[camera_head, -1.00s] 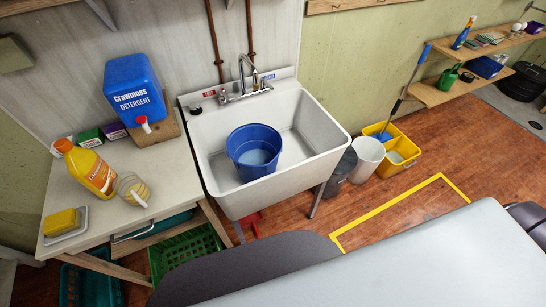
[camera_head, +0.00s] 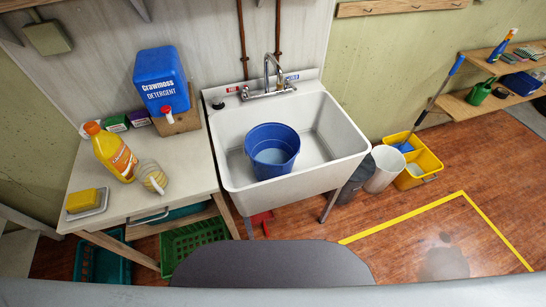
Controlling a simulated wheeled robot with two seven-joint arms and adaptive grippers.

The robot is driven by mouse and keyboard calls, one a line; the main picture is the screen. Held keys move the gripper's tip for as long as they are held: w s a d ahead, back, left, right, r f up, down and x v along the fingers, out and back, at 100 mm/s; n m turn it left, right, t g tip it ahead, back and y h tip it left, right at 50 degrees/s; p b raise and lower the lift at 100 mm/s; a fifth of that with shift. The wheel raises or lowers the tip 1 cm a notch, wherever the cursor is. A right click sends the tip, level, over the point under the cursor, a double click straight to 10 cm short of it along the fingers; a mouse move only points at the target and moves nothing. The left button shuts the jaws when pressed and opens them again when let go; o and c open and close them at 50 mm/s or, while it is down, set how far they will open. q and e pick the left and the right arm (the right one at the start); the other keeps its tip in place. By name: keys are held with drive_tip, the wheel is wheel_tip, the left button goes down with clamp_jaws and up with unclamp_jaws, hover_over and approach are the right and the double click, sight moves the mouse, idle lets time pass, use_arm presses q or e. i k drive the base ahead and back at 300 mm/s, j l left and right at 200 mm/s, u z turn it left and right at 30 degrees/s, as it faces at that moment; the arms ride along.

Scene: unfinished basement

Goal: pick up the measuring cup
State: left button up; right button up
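A small clear rounded cup with a pale handle, which looks like the measuring cup (camera_head: 152,176), is on the white counter (camera_head: 190,160) left of the sink. It lies just right of and in front of an orange bottle (camera_head: 114,154). It appears tilted, with its handle toward the front right. I cannot tell from this view whether it holds anything. Neither of my grippers shows in the head view.
A blue detergent container (camera_head: 161,80) stands on a wooden block behind the cup. A yellow sponge (camera_head: 82,201) lies on a dish at the counter's left. The sink (camera_head: 335,143) holds a blue bucket (camera_head: 272,150). A yellow mop bucket (camera_head: 425,163) stands right.

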sight(149, 173)
drive_tip(key=u, duration=1.35)
drive_tip(key=k+l+u, duration=0.15)
drive_tip(key=u, duration=0.25)
drive_tip(key=k+l+u, duration=0.1)
drive_tip(key=u, duration=0.25)
drive_tip(key=k, duration=0.1)
